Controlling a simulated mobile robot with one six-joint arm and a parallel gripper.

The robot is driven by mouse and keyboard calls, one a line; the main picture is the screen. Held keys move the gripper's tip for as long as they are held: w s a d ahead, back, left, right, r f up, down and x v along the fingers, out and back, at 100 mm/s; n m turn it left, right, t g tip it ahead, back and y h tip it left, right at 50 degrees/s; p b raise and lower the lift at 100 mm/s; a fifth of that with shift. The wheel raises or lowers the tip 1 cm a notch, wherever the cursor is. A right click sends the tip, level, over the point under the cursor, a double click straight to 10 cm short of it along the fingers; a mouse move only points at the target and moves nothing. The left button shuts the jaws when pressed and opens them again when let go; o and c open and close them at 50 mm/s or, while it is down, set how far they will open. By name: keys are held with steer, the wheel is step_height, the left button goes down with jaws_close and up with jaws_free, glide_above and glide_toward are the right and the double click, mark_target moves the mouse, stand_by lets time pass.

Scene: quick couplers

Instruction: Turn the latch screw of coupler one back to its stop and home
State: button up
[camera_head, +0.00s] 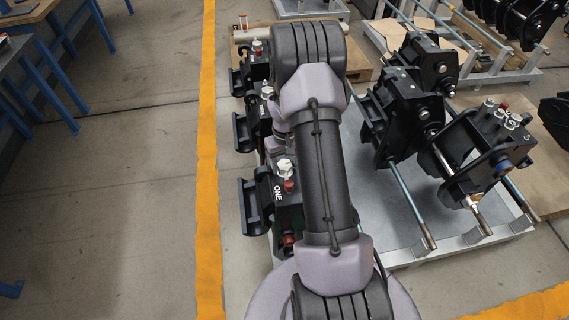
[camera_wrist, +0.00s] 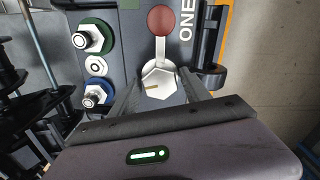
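Coupler one (camera_head: 290,215), a dark block lettered ONE, stands at the lower left of the pallet in the head view, partly hidden by my arm. Its latch screw is a pale hex head (camera_wrist: 160,82) with a small tan mark, in the middle of the wrist view. It also shows in the head view (camera_head: 285,166). A pale strip runs from the screw to a red round piece (camera_wrist: 161,20). My gripper (camera_wrist: 160,88) has one finger on each side of the hex head and looks open; contact is not clear. The head view mostly hides my gripper behind my arm.
Two fittings with green (camera_wrist: 93,38) and blue (camera_wrist: 94,95) collars stand left of the screw in the wrist view. Two similar couplers stand behind coupler one in the head view. Large black attachments (camera_head: 480,150) sit on the rack to the right.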

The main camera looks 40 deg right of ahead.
steer(key=c, duration=1)
steer(key=m, duration=0.3)
steer(key=shift+b, duration=0.3)
steer(key=shift+c, duration=0.2)
steer(key=o, duration=1.4)
steer(key=shift+c, duration=0.2)
steer(key=shift+r, duration=0.1)
step_height(320, 180, up, 17)
steer(key=p, duration=0.6)
steer(key=shift+r, duration=0.15)
